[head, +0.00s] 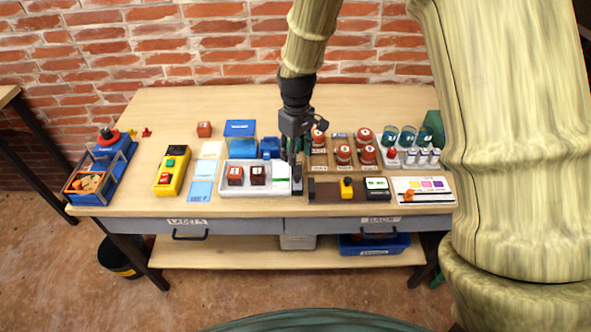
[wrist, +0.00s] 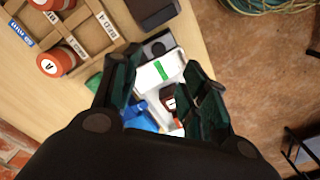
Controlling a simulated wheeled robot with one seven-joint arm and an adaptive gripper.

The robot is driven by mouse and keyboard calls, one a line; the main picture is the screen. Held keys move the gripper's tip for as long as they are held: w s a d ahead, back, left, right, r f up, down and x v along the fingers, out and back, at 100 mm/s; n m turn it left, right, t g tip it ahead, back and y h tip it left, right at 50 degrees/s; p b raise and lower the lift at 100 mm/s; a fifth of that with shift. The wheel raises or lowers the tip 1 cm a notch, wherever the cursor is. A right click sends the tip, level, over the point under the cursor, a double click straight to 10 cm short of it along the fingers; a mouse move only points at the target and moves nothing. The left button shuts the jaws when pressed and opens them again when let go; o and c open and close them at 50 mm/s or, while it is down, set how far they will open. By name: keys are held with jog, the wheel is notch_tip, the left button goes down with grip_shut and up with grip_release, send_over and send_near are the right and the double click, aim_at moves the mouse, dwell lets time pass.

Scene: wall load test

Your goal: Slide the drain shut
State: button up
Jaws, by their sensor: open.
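No part is legibly marked as the drain. A brown strip with a yellow block (head: 346,187) on it lies at the front of the bench, right of my gripper, and looks like a slider; whether it is the drain I cannot tell. My gripper (head: 297,170) hangs over the bench beside the right end of a white tray (head: 226,194). In the wrist view my gripper (wrist: 160,72) has its two dark green fingers spread wide with nothing held. Beyond and between them show a white box with a green stripe (wrist: 160,70) and a dark red block (wrist: 168,102).
A wooden rack (head: 344,151) of red-capped jars stands right of my gripper, with green cups (head: 408,136) beyond. A yellow box (head: 172,170) and a blue holder (head: 105,168) stand left. Two grey drawers (head: 240,226) under the top look closed.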

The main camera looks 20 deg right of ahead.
aim_at(297, 176)
jog(key=shift+d+f+p, duration=0.15)
jog(key=shift+f+p, duration=0.8)
jog(key=shift+f, duration=3.6)
grip_shut()
